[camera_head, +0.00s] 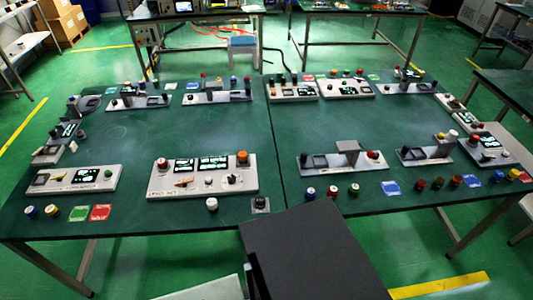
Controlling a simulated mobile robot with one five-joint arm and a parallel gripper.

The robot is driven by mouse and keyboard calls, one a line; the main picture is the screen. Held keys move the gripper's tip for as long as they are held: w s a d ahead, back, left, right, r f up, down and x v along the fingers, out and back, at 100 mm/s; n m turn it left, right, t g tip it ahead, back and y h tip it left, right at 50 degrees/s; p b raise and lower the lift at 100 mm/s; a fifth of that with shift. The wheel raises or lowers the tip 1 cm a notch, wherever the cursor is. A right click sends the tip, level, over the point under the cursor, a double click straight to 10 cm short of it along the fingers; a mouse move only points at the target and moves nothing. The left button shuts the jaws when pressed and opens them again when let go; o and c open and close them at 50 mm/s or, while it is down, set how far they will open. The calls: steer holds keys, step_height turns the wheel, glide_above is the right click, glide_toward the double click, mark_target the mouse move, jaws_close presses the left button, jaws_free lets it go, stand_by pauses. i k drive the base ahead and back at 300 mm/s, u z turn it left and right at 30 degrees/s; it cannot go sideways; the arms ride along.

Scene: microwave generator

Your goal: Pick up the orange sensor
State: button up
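I cannot tell for certain which item is the orange sensor. Several small coloured cylinders stand along the front edge of the green table (130,135). An orange knob (242,158) also sits on top of a white control panel (203,187) at the front left of the middle. My gripper does not show clearly. A large dark part at the bottom middle, likely mine, hides some of the floor and the table's front edge.
White control panels line the table's edges; a panel with a grey block (345,156) stands right of the middle. Red (101,212), green and blue cards lie along the front. The table's middle is mostly bare. Other tables stand behind and at right.

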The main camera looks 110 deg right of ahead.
mark_target(242, 155)
steer(key=k, duration=1.7)
steer(key=u, duration=0.05)
